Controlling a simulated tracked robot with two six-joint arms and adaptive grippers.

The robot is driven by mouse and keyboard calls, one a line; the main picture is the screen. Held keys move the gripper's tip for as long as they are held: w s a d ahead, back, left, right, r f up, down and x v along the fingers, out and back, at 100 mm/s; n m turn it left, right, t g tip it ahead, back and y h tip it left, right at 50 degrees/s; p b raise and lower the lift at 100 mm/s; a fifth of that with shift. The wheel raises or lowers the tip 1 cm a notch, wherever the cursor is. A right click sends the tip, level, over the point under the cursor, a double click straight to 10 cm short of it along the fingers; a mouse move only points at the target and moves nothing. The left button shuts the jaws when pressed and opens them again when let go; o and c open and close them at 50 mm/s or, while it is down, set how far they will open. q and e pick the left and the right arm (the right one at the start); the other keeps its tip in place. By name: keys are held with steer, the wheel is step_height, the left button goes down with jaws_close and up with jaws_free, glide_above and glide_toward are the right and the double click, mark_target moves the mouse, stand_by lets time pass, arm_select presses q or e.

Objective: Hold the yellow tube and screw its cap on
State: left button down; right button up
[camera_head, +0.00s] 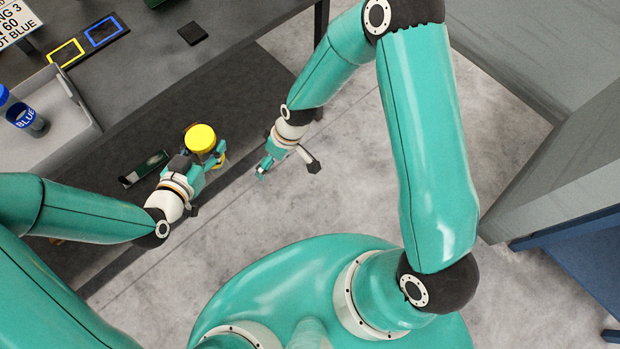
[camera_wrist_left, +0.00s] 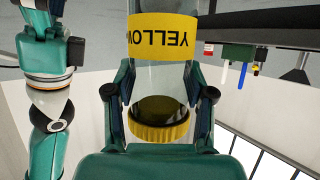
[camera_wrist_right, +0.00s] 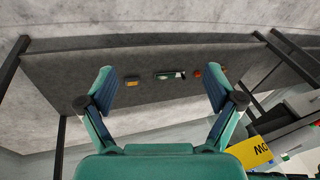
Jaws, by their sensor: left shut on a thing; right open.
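My left gripper (camera_head: 212,165) is shut on the yellow tube, a clear tube with a yellow "YELLOW" label (camera_wrist_left: 163,35). It holds the tube in front of the grey table. A round yellow cap (camera_head: 200,138) sits at the tube's upper end; its ribbed rim (camera_wrist_left: 158,132) shows in the left wrist view, where the picture is upside down. I cannot tell how tightly it sits. My right gripper (camera_head: 286,166) is open and empty, to the right of the tube and apart from it. In the right wrist view the tube's label (camera_wrist_right: 257,151) shows at the lower right.
On the table (camera_head: 240,90), a blue tube (camera_head: 25,118) stands in a grey tray (camera_head: 85,135) at the left. Yellow (camera_head: 66,53) and blue (camera_head: 104,31) outlined marks lie behind. A dark green-and-black object (camera_head: 145,169) lies near the left gripper. Floor right of the grippers is clear.

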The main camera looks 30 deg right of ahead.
steer(key=s+d+f+m, duration=0.2)
steer(key=s+f+m, duration=0.1)
steer(key=s, duration=0.3)
steer(key=s+d+f+m, duration=0.1)
steer(key=s+f+m, duration=0.1)
steer(key=s+m, duration=0.2)
steer(key=s, duration=0.3)
steer(key=shift+s+d+f, duration=0.2)
steer(key=shift+d+f, duration=0.15)
steer(key=shift+f, duration=0.05)
arm_select(q)
steer(key=w+a+r+n+t+y, duration=0.1)
steer(key=w+a+r+n+y, duration=0.1)
steer(key=a+n+y, duration=0.2)
steer(key=w+a+r+n+t+y, duration=0.1)
steer(key=w+a+n+t+y, duration=0.1)
steer(key=a, duration=0.9)
steer(key=w+n+y, duration=0.1)
steer(key=n+y, duration=0.1)
steer(key=shift+a+r+y, duration=0.2)
steer(key=shift+r+y, duration=0.1)
steer(key=shift+r, duration=0.05)
